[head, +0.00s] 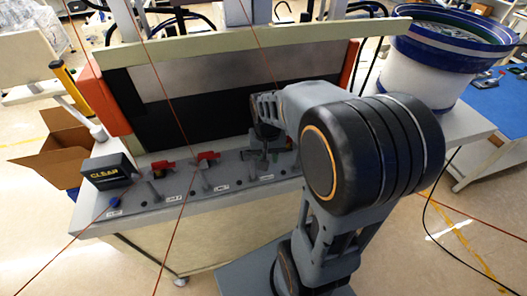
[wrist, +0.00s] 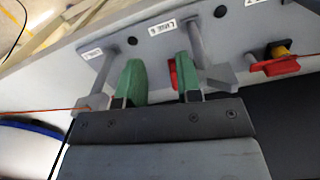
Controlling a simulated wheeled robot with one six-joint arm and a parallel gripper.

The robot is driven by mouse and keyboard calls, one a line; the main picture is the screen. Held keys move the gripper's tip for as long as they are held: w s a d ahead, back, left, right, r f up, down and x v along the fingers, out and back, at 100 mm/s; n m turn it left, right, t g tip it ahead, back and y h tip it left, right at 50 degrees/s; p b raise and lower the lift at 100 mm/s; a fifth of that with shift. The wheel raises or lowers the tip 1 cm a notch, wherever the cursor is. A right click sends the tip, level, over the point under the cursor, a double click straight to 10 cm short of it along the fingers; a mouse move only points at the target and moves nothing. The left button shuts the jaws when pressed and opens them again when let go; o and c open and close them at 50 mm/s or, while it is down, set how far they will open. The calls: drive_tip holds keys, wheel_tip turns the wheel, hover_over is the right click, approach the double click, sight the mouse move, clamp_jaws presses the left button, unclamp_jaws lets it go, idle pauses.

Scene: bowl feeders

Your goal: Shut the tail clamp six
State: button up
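My gripper (wrist: 158,62), with two green fingertips, is open in the wrist view, over the clamp row on the grey panel (wrist: 140,25). A white label that appears to read "LINE 6" (wrist: 162,28) is just beyond the fingertips. A red clamp part (wrist: 172,74) shows between the fingers, close to the right one and partly hidden by it. I cannot tell whether they touch, or whether the clamp is open or shut. In the head view my arm hides much of this spot.
Grey posts stand close to the left finger (wrist: 107,62) and right finger (wrist: 197,45). A red and yellow clamp (wrist: 280,62) is farther right. The head view shows red clamps (head: 163,166) (head: 208,156), a black "CLEAR" box (head: 108,171) and thin red lines across the row.

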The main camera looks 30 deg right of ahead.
drive_tip(key=shift+t, duration=0.8)
drive_tip(key=r, duration=0.5)
drive_tip(key=shift+s+d+r, duration=0.1)
drive_tip(key=shift+s+r, duration=0.05)
drive_tip(key=shift+s, duration=0.2)
drive_tip(key=s+a+n+t+b, duration=0.3)
drive_tip(key=s+a+n+b, duration=0.1)
drive_tip(key=s+a, duration=0.2)
drive_tip(key=shift+f+t+b, duration=0.3)
drive_tip(key=shift+f, duration=0.15)
